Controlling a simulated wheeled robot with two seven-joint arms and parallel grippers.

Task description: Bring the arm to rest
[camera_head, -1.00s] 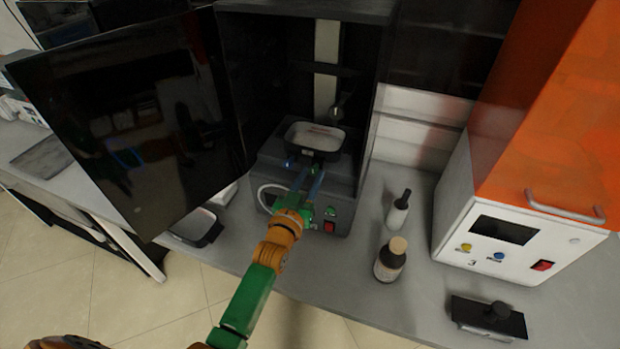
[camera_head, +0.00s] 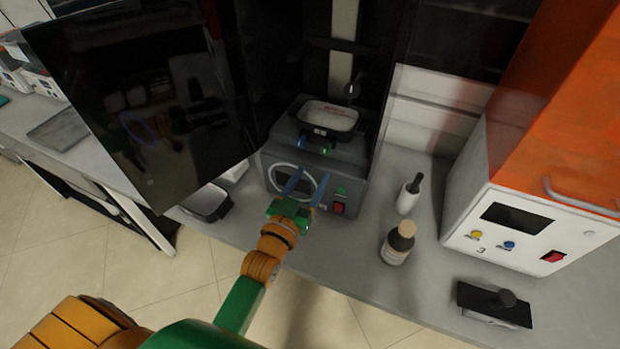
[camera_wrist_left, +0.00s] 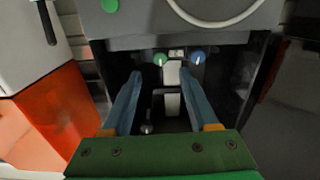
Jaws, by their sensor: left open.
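My left gripper (camera_head: 303,184) is open and empty, in front of the dark machine (camera_head: 350,180) with its black door (camera_head: 140,110) swung open to the left. Its two blue fingers stand apart in the left wrist view (camera_wrist_left: 165,100), with nothing between them but the machine behind. My orange and green left arm comes in from the bottom. A black-rimmed tray (camera_head: 327,115) with a pale inside sits on the machine's platform, behind and above the gripper, apart from it. My right gripper is not in view.
A brown bottle (camera_head: 398,243) and a white bottle with a black top (camera_head: 409,195) stand right of the arm. An orange and white machine (camera_head: 520,225) is farther right, with a black block (camera_head: 494,303) before it. Another black tray (camera_head: 206,204) lies below the door.

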